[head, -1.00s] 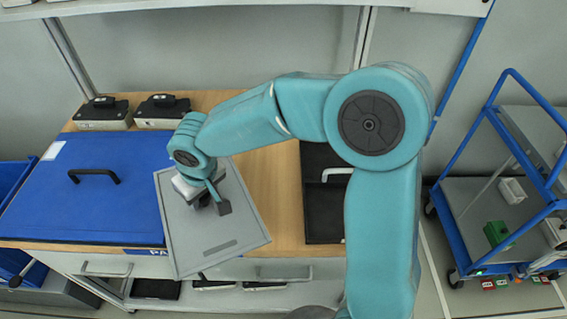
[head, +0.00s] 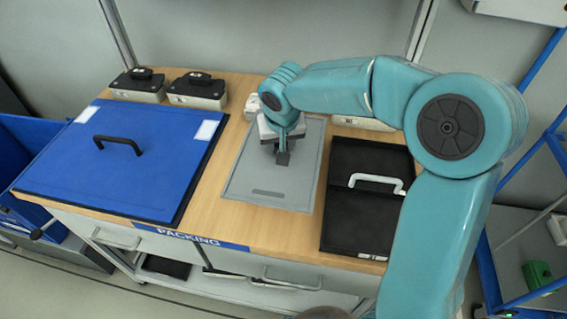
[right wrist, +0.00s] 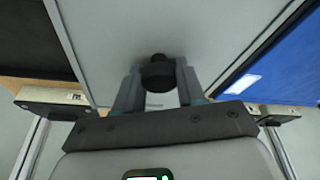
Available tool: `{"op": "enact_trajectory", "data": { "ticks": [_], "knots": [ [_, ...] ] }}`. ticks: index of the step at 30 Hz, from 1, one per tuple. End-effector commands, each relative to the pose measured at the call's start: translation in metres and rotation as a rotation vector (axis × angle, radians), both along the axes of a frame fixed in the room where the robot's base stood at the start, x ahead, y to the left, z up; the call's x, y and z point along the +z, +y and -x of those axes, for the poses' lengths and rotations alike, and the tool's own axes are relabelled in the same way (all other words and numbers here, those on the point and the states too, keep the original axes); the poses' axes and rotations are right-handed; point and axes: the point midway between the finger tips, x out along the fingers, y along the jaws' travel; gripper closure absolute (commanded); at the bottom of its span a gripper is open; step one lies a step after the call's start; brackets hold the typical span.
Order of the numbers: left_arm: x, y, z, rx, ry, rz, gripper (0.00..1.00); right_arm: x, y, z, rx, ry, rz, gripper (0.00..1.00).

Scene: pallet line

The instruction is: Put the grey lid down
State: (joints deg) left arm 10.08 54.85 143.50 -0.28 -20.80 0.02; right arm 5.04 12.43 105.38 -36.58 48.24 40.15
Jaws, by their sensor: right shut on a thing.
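The grey lid (head: 258,178) is a flat panel between the blue lid and the black lid in the head view, level or nearly so over the wooden table. I cannot tell whether it touches the table top. My right gripper (head: 283,156) is over its middle, shut on its handle. In the right wrist view the fingers (right wrist: 157,82) stand on either side of a dark knob (right wrist: 157,68) on the lid (right wrist: 110,35). My left gripper is not in view.
The blue lid (head: 75,160) with a black handle lies to the left, the black lid (head: 350,225) with a pale handle to the right. Two black-topped boxes (head: 138,87) (head: 198,90) stand behind. The wooden table (head: 215,215) shows bare strips around the grey lid. A blue cart stands at right.

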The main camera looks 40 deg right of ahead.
Motion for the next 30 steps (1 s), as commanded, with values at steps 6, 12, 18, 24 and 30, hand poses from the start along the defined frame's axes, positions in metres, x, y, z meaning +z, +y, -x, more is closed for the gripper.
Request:
{"op": "enact_trajectory", "data": {
  "ticks": [6,12,18,24,30],
  "knots": [
    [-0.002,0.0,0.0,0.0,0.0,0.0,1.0,-0.027,-0.002,0.0,0.0,0.0,0.0,0.96],
    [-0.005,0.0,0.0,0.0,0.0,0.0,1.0,-0.059,-0.004,0.001,0.001,0.002,0.0,0.96],
    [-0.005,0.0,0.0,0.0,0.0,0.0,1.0,-0.069,-0.005,0.0,0.0,-0.001,0.0,0.96],
    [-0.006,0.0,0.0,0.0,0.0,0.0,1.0,-0.07,-0.005,0.0,0.0,-0.001,0.0,0.96],
    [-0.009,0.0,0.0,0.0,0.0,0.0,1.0,-0.071,-0.005,0.0,0.0,-0.001,0.0,0.35]
  ]
}}
